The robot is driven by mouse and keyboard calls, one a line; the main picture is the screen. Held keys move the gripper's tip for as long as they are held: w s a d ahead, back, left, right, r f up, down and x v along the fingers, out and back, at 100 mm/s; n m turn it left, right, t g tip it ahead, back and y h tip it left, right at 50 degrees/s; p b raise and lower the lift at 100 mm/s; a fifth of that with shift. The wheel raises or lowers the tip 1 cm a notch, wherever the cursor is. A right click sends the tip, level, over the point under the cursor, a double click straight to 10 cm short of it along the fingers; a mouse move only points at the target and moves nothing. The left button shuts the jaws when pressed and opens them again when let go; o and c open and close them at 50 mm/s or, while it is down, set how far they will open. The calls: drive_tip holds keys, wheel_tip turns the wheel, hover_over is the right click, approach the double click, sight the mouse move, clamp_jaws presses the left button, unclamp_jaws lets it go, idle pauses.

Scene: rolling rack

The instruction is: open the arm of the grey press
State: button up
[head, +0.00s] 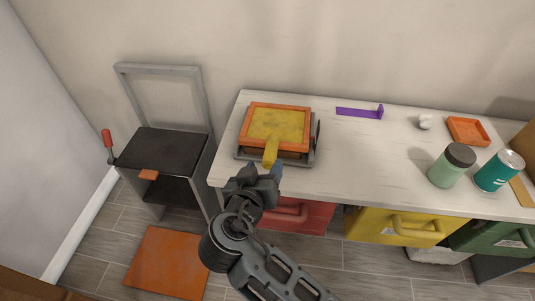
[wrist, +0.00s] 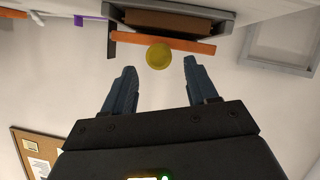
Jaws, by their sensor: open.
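The grey press (head: 314,152) sits at the left end of the white counter. Its arm (head: 276,125) is a yellow plate in an orange frame, lying down over the base, with a yellow handle (head: 270,150) pointing toward me. In the wrist view, the press's grey body (wrist: 215,21) is at the top, and the round yellow handle end (wrist: 159,57) faces the camera. My gripper (head: 264,173) is just in front of the handle. In the wrist view my gripper (wrist: 159,68) is open, its fingers on either side of the handle end. Contact cannot be told.
A black-shelved grey stand (head: 165,153) with a red-handled lever is left of the counter. A purple piece (head: 358,112), white object (head: 425,121), orange tray (head: 468,131), green jar (head: 451,166) and teal can (head: 498,171) stand to the right. Red (head: 303,216) and yellow (head: 400,228) drawers are below.

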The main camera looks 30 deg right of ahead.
sight(266, 164)
drive_tip(key=shift+x, duration=2.65)
drive_tip(key=shift+c, duration=0.4)
drive_tip(key=shift+s, duration=0.1)
clamp_jaws()
